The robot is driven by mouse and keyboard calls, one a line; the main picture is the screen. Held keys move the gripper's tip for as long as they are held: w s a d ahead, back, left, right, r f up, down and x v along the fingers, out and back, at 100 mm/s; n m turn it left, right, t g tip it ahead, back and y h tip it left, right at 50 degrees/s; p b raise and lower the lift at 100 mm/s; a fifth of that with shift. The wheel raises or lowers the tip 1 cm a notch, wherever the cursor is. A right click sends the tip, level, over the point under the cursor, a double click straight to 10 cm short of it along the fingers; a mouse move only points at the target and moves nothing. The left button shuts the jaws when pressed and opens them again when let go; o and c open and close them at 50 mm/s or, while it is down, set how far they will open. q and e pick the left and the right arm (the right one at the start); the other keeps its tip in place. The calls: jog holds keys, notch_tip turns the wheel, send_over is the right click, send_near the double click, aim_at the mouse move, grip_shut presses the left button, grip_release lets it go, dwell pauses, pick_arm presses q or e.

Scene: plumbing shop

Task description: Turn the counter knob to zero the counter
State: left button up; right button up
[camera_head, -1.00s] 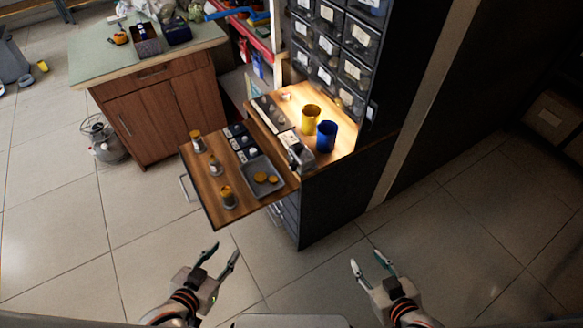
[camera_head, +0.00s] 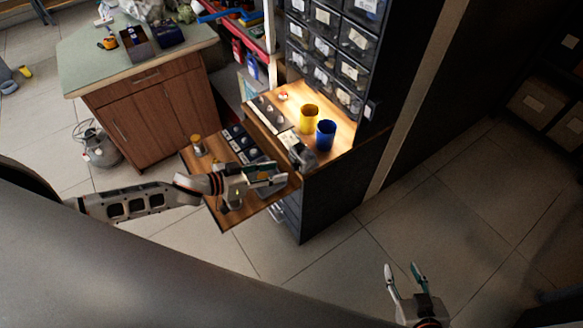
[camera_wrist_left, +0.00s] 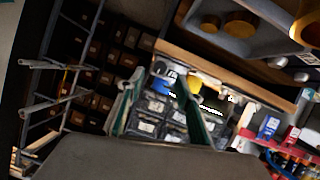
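A small grey and dark device that looks like the counter (camera_head: 301,154) stands at the front edge of the wooden worktop (camera_head: 345,154), in front of the blue cup (camera_head: 326,135). Its knob is too small to make out. My left gripper (camera_head: 277,178) is over the pull-out board, just in front and left of the device, apart from it as far as I can tell. Its fingers are spread with nothing between them in the left wrist view (camera_wrist_left: 157,85). My right gripper (camera_head: 402,269) is open and empty over the floor at the lower right.
A yellow cup (camera_head: 308,117) stands beside the blue one. The pull-out board (camera_head: 232,218) holds a grey tray, mostly hidden by my left gripper; its yellow discs (camera_wrist_left: 240,23) show in the wrist view. Drawer bins (camera_head: 325,50) rise behind. Floor at right is clear.

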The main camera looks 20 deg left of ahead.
aim_at(293, 168)
pick_arm(q)
jog(key=x, duration=0.5)
jog(key=shift+w+d+f, duration=0.1)
jog(key=shift+w+d, duration=0.1)
jog(key=shift+w, duration=0.05)
grip_shut()
